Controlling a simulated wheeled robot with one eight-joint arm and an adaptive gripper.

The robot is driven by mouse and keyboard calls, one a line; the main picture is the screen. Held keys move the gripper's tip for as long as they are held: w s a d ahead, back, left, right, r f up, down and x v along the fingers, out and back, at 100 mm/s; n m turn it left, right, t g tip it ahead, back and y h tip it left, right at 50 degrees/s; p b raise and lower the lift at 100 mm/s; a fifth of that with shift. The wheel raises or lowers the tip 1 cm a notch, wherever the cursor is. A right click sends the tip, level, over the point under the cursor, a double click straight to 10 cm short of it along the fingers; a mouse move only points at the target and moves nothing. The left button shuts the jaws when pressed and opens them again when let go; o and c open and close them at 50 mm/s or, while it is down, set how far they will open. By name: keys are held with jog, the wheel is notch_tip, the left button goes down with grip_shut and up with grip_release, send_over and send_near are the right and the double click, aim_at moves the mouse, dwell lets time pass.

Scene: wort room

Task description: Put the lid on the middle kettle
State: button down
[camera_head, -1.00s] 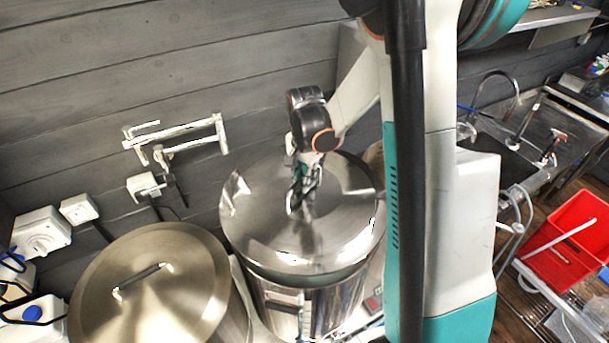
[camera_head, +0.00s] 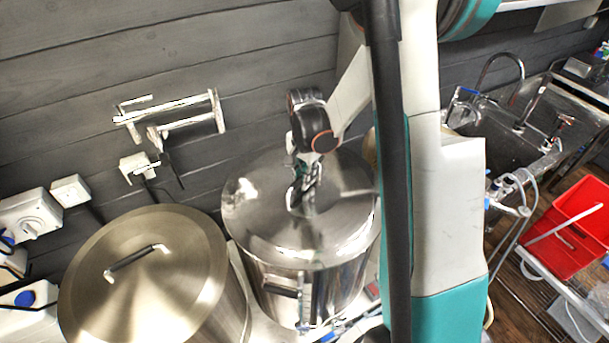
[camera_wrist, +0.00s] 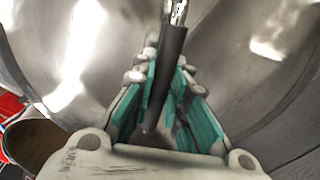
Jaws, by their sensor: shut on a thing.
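The shiny round steel lid (camera_head: 258,222) lies level over the middle kettle (camera_head: 338,286), its edge lined up with the kettle's rim. I see no clear gap between them at the front; the far side of the rim is hidden. My gripper (camera_head: 303,188) is above the lid's centre, shut on its handle. In the wrist view, the teal-padded fingers (camera_wrist: 160,88) close around the dark handle bar (camera_wrist: 168,68), with the lid's surface (camera_wrist: 235,75) filling the background.
Another kettle with a lid (camera_head: 185,255) on it stands at the left. My arm hides the area right of the middle kettle.

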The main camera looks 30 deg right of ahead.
jog(key=shift+f, duration=0.15)
jog(key=c, duration=1.5)
grip_release()
notch_tip(320, 180, up, 12)
